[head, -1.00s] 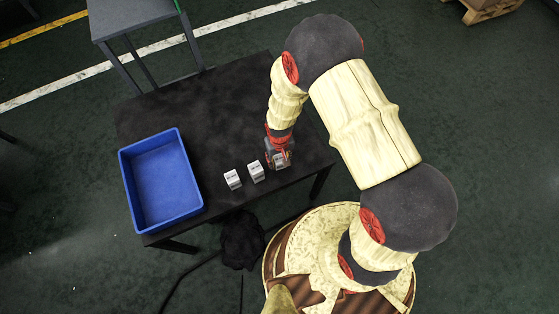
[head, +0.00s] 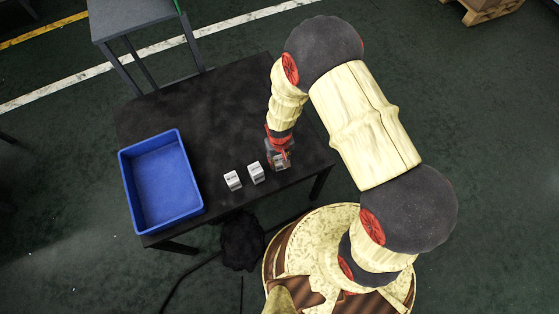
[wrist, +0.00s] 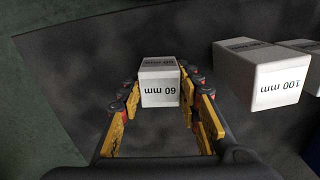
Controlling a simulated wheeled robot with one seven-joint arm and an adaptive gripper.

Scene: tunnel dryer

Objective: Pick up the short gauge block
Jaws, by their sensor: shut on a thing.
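A short white gauge block (wrist: 159,88) marked "60 mm" sits between the fingertips of my gripper (wrist: 160,95) in the wrist view, with a finger against each side. My gripper (head: 280,160) is shut on it at the right part of the black table (head: 230,95). In the head view the gripper mostly hides this block. A longer white block (wrist: 265,72) marked "100 mm" lies to its right in the wrist view. In the head view two white blocks stand left of the gripper, a nearer one (head: 256,173) and a farther one (head: 233,180).
A blue open bin (head: 190,213) stands at the table's left side and looks empty. A third block (wrist: 305,47) shows partly at the right edge of the wrist view. The back of the table is clear. A grey stand (head: 125,15) is beyond the table.

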